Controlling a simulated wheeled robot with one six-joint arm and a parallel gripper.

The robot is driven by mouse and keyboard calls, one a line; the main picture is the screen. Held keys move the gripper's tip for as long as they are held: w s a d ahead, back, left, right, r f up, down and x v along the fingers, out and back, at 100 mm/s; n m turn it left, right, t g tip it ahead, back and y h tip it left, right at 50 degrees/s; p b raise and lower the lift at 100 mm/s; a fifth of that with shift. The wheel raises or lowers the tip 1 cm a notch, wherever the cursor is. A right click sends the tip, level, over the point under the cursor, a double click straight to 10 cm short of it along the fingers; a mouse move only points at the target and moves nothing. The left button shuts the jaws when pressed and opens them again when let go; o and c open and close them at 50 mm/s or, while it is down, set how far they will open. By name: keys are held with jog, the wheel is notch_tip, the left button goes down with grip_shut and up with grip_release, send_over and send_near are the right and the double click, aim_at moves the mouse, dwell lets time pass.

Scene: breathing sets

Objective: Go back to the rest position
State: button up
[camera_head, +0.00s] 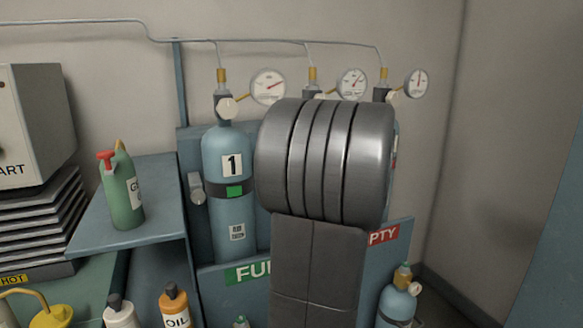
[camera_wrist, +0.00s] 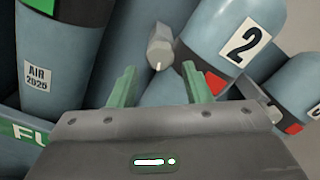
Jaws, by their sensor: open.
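My gripper (camera_wrist: 158,84) shows in the wrist view with its two green fingers spread apart and nothing between them. A grey knob (camera_wrist: 160,46) lies just beyond the fingertips; I cannot tell whether they touch it. Cylinder 2 (camera_wrist: 222,30) stands to the right of the fingers, with a red patch low on it. In the head view my own arm covers the middle of the cylinder rack and hides the gripper.
A green bottle (camera_head: 122,190) sits on a shelf (camera_head: 160,225) at left. A small blue cylinder (camera_head: 398,303) stands at lower right.

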jog(key=v, duration=0.6)
jog(key=x, duration=1.3)
jog(key=shift+w+a, duration=0.1)
jog(key=shift+w, duration=0.05)
jog(key=shift+w+a+r+p, duration=0.15)
jog(key=shift+w+p, duration=0.15)
jog(key=shift+p, duration=0.45)
jog(key=shift+s+r+m+p, duration=0.15)
jog(key=shift+m+p, duration=0.45)
jog(key=shift+p, duration=0.3)
jog(key=m+p, duration=0.2)
jog(key=p, duration=0.2)
jog(key=m+p, duration=0.2)
jog(key=p, duration=0.3)
jog(key=m+p, duration=0.3)
jog(key=p, duration=0.1)
jog(key=shift+d+p, duration=0.3)
jog(key=shift+s+d+f, duration=0.15)
jog(key=shift+f, duration=0.15)
jog(key=b+v, duration=0.2)
jog(key=v, duration=1)
jog(key=shift+s+b, duration=0.4)
